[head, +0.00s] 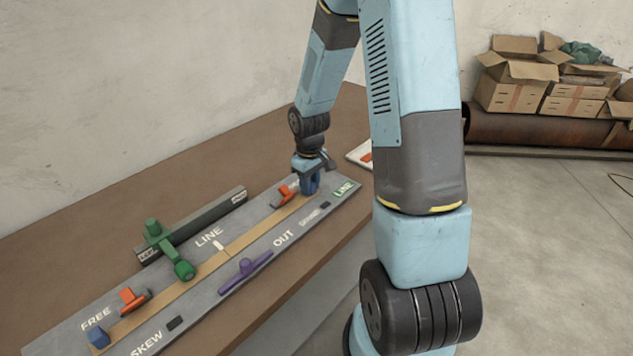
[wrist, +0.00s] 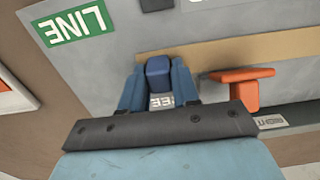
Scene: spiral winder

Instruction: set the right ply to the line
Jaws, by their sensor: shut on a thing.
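My gripper (head: 310,184) is over the right end of the grey board (head: 190,262). In the wrist view, its two blue fingers (wrist: 158,85) are shut on a dark blue block (wrist: 158,70) at the tan strip (wrist: 225,46). In the head view my gripper hides that block. A matching blue block (head: 97,337) sits at the board's left end, by the word FREE. The tan strip also shows in the head view (head: 237,246), running along the board. A green LINE plate (head: 344,188) lies at the board's right end; it also shows in the wrist view (wrist: 72,24).
An orange handle (wrist: 241,84) stands close beside my gripper; another (head: 132,298) is at the left. A green lever (head: 170,250) crosses a dark rail (head: 212,218) behind the strip. A purple handle (head: 244,271) lies in front. Cardboard boxes (head: 516,82) are far right.

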